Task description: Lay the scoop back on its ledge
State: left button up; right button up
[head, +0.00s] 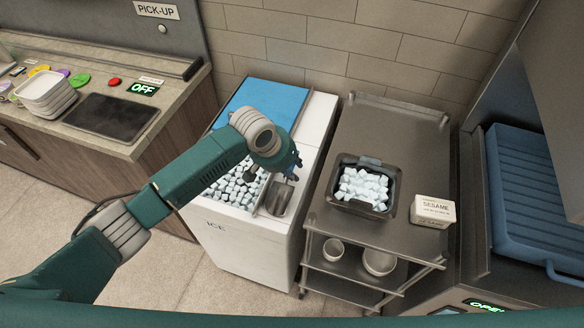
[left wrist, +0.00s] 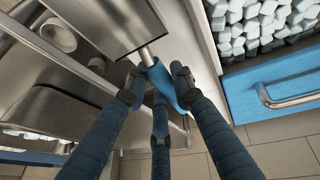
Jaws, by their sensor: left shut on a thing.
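The scoop has a steel bowl (head: 279,199) and a blue handle (left wrist: 164,84). My left gripper (head: 291,170) is over the right side of the ice chest. In the left wrist view my left gripper (left wrist: 156,84) is shut around the blue handle, and the steel bowl (left wrist: 105,18) extends away from the fingers. In the head view the bowl is at the right edge of the ice, by a narrow steel strip (head: 259,203) that looks like the ledge. I cannot tell whether the bowl touches it. My right gripper is not in view.
The ice chest (head: 222,240) holds ice cubes (head: 237,187) beside a blue lid (head: 262,101). To its right, a steel cart (head: 350,128) carries a dark tub of ice (head: 339,194) and a sesame box (head: 433,211). Bowls (head: 380,262) stand on its lower shelf.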

pick_arm(q)
jog(key=shift+f, duration=0.25)
jog(key=shift+f, duration=0.15)
jog(key=o, duration=1.1)
jog(key=b+v, duration=0.1)
jog(key=v, duration=1.1)
